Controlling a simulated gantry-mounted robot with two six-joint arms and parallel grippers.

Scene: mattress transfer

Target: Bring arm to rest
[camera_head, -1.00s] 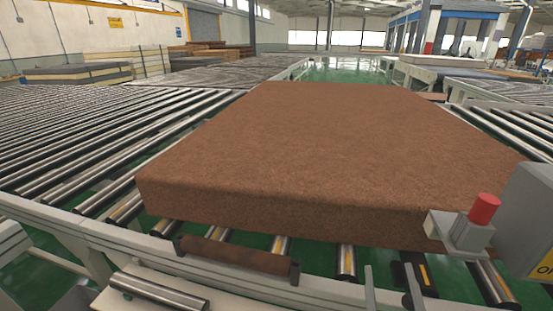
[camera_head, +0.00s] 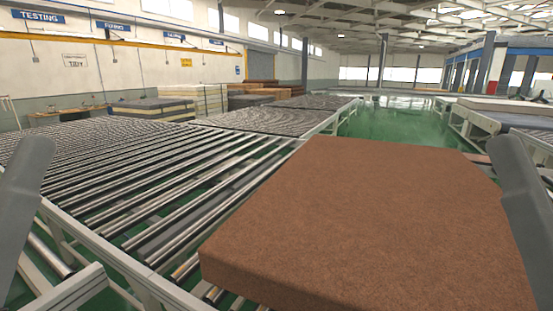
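The brown mattress (camera_head: 365,225) lies flat on the roller conveyor in the lower right of the head view. Its near left corner faces me and its front edge runs out of the bottom of the picture. A grey link of my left arm (camera_head: 22,195) shows at the left edge. A similar grey link of my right arm (camera_head: 530,205) stands at the right edge, in front of the mattress's right side. Neither gripper's fingertips show. I see no contact between my arms and the mattress.
A wide roller conveyor (camera_head: 130,185) fills the left, with pale frame rails in front. Stacked mattresses (camera_head: 152,108) stand by the far left wall. Green floor (camera_head: 400,120) is open behind the mattress. Another conveyor (camera_head: 475,120) stands at the far right.

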